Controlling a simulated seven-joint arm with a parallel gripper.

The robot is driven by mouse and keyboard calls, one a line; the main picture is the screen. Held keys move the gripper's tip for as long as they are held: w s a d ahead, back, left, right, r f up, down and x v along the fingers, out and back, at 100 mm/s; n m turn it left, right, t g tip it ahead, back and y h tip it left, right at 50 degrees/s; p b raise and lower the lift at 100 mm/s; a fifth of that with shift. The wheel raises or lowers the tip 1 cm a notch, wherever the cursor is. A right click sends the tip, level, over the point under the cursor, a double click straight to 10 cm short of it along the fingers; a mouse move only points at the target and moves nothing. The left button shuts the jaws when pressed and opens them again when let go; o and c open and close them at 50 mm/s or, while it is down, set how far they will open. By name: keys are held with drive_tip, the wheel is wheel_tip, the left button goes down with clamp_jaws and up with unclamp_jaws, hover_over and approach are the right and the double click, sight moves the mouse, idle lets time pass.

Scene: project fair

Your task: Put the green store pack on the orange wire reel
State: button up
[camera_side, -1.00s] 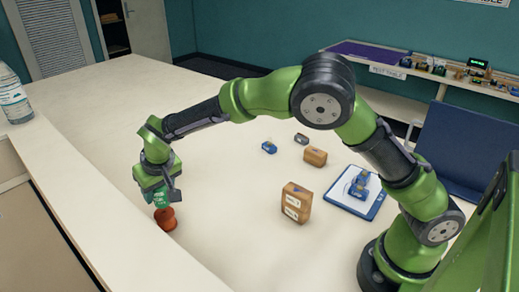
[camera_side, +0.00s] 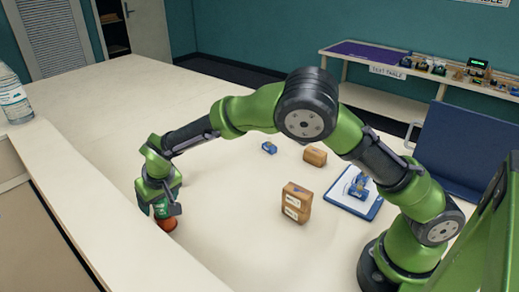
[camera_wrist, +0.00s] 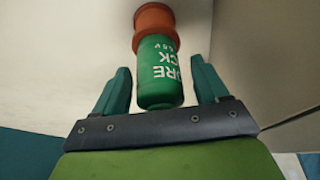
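The green store pack (camera_wrist: 160,75) is a green cylinder with white lettering. In the wrist view its end meets the orange wire reel (camera_wrist: 155,22), and the two are roughly in line. In the side view the reel (camera_side: 167,224) stands on the pale table, and the pack (camera_side: 160,209) shows just above it, partly hidden by my gripper (camera_side: 161,204). In the wrist view my gripper (camera_wrist: 160,88) has one finger on each side of the pack. A narrow gap shows between the pack and each finger, so the gripper looks open around it.
A brown box (camera_side: 297,203) stands mid-table, with another brown box (camera_side: 315,156) and a small blue item (camera_side: 269,147) behind. A clipboard (camera_side: 345,204) carries a blue device (camera_side: 358,187). A raised ledge (camera_side: 110,220) runs close along the left of the reel.

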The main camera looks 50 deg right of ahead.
drive_tip(key=v, duration=1.1)
drive_tip(key=s+d+r+m+y, duration=0.1)
drive_tip(key=s+d+r, duration=0.3)
drive_tip(key=d+r, duration=0.25)
drive_tip(key=s+d+t, duration=0.1)
drive_tip(key=s+d, duration=0.3)
drive_tip(key=s, duration=0.3)
drive_tip(key=s+d+r+m+y, duration=0.1)
drive_tip(key=s+d, duration=0.3)
drive_tip(key=s, duration=0.3)
drive_tip(key=s+d+r+m+t, duration=0.1)
drive_tip(key=s+d, duration=0.3)
drive_tip(key=s, duration=0.3)
drive_tip(key=shift+t, duration=0.3)
drive_tip(key=shift+d+r, duration=0.1)
drive_tip(key=shift+r, duration=0.05)
